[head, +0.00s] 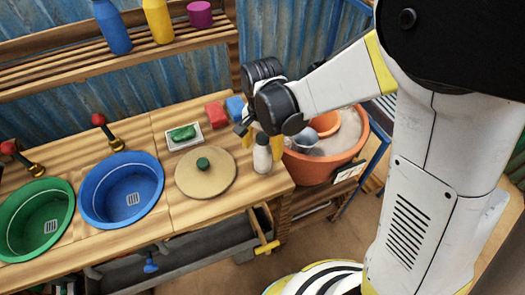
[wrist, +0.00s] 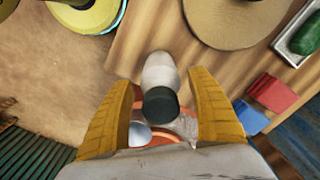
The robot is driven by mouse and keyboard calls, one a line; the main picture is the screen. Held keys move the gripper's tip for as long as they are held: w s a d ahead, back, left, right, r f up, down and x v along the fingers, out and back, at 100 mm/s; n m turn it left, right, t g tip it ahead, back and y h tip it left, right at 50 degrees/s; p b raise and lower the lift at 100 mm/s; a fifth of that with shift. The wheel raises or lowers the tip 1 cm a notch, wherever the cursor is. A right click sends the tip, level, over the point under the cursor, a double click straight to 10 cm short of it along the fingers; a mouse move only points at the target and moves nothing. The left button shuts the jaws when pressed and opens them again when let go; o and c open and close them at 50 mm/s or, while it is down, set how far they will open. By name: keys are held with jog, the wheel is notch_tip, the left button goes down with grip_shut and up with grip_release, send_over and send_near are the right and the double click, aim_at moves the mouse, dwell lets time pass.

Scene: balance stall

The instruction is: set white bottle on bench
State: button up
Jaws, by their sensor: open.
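The white bottle (head: 262,155) with a dark cap stands upright on the wooden bench (head: 262,191), near the bench's right end. In the wrist view the bottle (wrist: 160,72) shows from above, with its dark cap nearest the camera. My gripper (head: 254,137) is above the bottle in the head view. In the wrist view its yellow fingers (wrist: 159,108) are spread wide, one on each side of the cap, with visible gaps between. They do not appear to touch the bottle. The gripper partly hides the bottle's top in the head view.
A round board (head: 215,183) with a green knob lies left of the bottle. A green soap on a tray (head: 171,139), a red block (head: 216,113) and a blue block (head: 235,106) lie behind. An orange tub (head: 314,170) with bowls stands right. Blue (head: 113,207) and green basins (head: 24,245) are left.

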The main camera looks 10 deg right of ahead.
aim_at(263, 138)
notch_tip(263, 138, up, 9)
jog(key=p, duration=0.2)
jog(key=shift+s+f+p, duration=0.1)
jog(key=shift+f+p, duration=0.05)
jog(key=shift+p, duration=0.15)
jog(key=s+d+r+n+t, duration=0.6)
jog(key=s+d+r, duration=0.4)
jog(key=d, duration=0.3)
jog(key=shift+s+r+n+t, duration=0.3)
jog(key=shift+s+t, duration=0.1)
jog(key=shift+t, duration=0.1)
